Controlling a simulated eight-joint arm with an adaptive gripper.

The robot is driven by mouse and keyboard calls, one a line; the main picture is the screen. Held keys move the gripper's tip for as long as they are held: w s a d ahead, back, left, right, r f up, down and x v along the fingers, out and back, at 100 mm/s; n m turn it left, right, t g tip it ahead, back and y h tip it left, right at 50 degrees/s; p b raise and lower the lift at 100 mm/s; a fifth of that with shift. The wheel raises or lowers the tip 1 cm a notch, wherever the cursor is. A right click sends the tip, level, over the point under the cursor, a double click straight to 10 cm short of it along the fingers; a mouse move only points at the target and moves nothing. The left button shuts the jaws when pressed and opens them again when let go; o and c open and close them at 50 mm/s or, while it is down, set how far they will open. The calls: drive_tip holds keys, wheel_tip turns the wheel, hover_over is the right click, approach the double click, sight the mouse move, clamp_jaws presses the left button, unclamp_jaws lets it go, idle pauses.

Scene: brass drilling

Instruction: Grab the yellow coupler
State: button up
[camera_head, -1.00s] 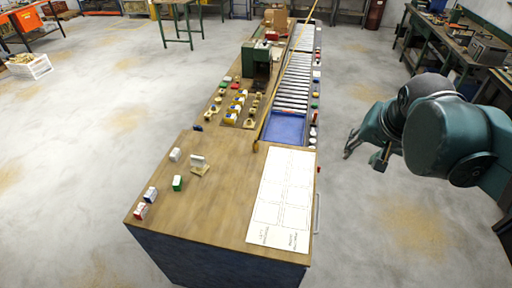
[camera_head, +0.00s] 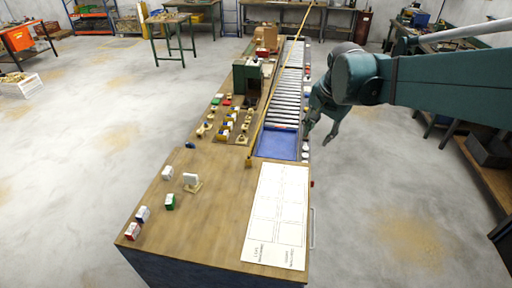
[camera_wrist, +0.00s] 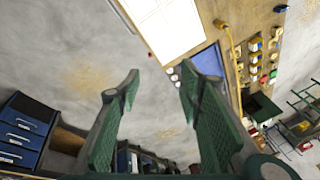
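Several small yellow pieces (camera_head: 230,119) stand in rows on the wooden bench, left of the conveyor; they are too small to tell which is the yellow coupler. Yellow pieces also show at the upper right of the wrist view (camera_wrist: 254,47). My gripper (camera_head: 319,133) hangs beside the right edge of the bench, near the blue tray, apart from the pieces.
A blue tray (camera_head: 277,145) ends the roller conveyor (camera_head: 291,88). A dark green machine (camera_head: 247,75) stands behind the pieces. A white sheet (camera_head: 276,216) lies on the bench's near right.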

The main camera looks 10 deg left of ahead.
drive_tip(key=w+a+f+m+g, duration=0.1)
drive_tip(key=w+a+f+m, duration=0.1)
drive_tip(key=w+a+f, duration=0.5)
drive_tip(key=m+g, duration=0.3)
drive_tip(key=m, duration=0.2)
hover_over(249, 158)
drive_tip(key=shift+h, duration=0.4)
drive_tip(key=f, duration=2.1)
drive_tip(key=shift+d+f+b, duration=0.2)
drive_tip(key=shift+f+b, duration=0.2)
drive_tip(key=shift+a+f, duration=0.4)
drive_tip(key=shift+f, duration=0.15)
drive_tip(key=shift+f, duration=1.3)
drive_tip(key=shift+d+f+p, duration=0.1)
drive_tip(key=shift+f+p, duration=0.35)
drive_tip(key=shift+f, duration=2.15)
